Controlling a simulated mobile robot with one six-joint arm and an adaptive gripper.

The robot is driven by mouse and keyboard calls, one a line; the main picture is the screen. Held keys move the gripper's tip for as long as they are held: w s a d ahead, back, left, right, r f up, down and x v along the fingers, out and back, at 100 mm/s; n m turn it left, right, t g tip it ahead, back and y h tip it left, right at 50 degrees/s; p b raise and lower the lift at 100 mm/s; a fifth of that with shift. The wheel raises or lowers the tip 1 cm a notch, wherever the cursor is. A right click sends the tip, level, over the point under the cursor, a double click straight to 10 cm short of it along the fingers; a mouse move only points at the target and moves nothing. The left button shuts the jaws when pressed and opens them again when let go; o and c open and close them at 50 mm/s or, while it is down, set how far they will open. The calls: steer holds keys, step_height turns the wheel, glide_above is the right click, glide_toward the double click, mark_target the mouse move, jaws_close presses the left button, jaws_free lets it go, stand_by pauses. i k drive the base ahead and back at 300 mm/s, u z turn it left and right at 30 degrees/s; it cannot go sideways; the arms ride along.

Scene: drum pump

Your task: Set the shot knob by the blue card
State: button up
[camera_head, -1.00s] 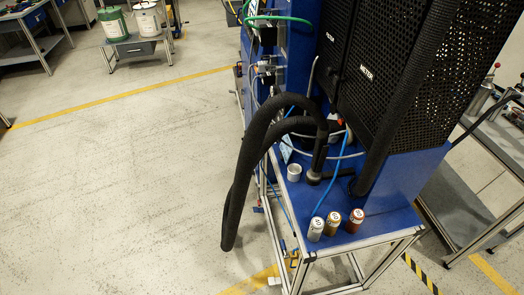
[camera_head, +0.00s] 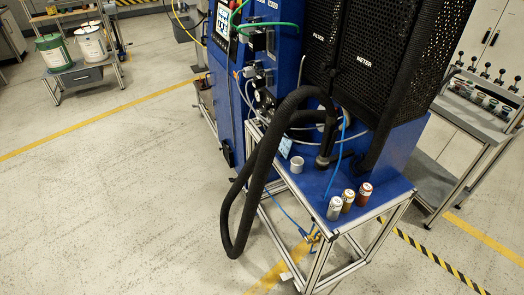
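A pale blue card (camera_head: 285,147) stands at the left rear of the blue-topped bench, beside the machine. Its print is too small to read. A dark, round knob-like part (camera_head: 267,98) and small fittings sit on the front of the blue machine (camera_head: 282,40). I cannot tell which part is the shot knob or how it is set. My gripper is not in view.
A thick black hose (camera_head: 237,225) loops out over the floor in front of the bench. Open floor (camera_head: 110,190) lies to the left.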

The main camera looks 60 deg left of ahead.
mark_target(266, 106)
steer(key=k, duration=0.35)
steer(key=u, duration=2)
steer(key=i, duration=1)
steer(key=u, duration=0.05)
